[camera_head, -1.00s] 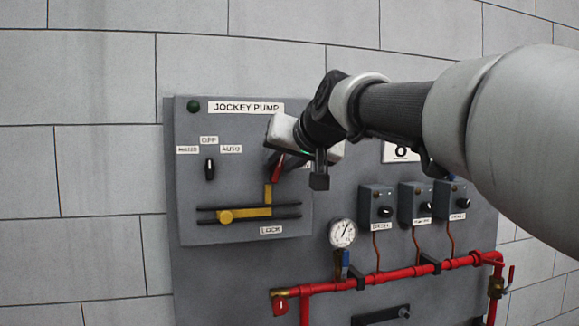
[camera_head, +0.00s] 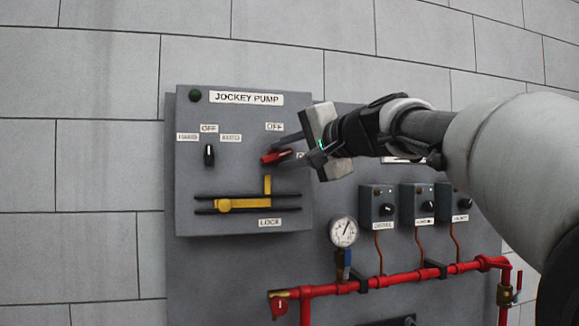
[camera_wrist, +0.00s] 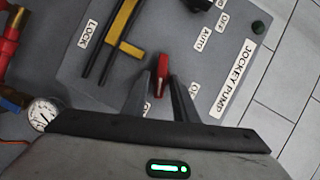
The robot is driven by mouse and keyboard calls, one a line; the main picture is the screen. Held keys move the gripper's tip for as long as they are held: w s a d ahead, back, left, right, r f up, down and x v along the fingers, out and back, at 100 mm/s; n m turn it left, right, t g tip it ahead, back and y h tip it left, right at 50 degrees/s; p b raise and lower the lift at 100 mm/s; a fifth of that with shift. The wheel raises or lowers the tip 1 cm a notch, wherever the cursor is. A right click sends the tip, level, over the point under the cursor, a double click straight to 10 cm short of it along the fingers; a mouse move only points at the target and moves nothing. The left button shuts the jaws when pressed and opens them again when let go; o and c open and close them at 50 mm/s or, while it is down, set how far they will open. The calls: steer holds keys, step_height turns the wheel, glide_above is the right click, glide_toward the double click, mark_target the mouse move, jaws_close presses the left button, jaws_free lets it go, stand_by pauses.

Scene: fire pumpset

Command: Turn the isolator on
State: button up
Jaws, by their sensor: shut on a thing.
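The isolator is a red handle (camera_head: 276,157) on the grey jockey pump panel (camera_head: 215,260). An OFF label (camera_head: 274,127) is above it, and a label to its right is mostly hidden by my gripper. The handle lies nearly sideways in the head view. My gripper (camera_head: 284,148) reaches it from the right, its fingers shut on the handle. In the wrist view the red handle (camera_wrist: 161,72) shows between the two dark fingertips (camera_wrist: 160,82).
A yellow lock bar (camera_head: 242,204) on dark rails is just below the handle. A black selector knob (camera_head: 209,155) is to the left. A gauge (camera_head: 344,232), small switch boxes (camera_head: 378,208) and red piping (camera_head: 395,279) are lower right.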

steer(key=shift+f+m+t+y+b, duration=0.2)
steer(key=shift+m+y+b, duration=0.15)
steer(key=shift+m+b, duration=0.45)
steer(key=shift+f+m+t+y+b, duration=0.1)
steer(key=shift+m+t+y+b, duration=0.2)
steer(key=shift+m+b, duration=0.45)
steer(key=o, duration=0.7)
steer(key=shift+c, duration=0.2)
steer(key=v, duration=1.7)
steer(key=shift+s+d+r, duration=0.1)
steer(key=shift+s, duration=0.05)
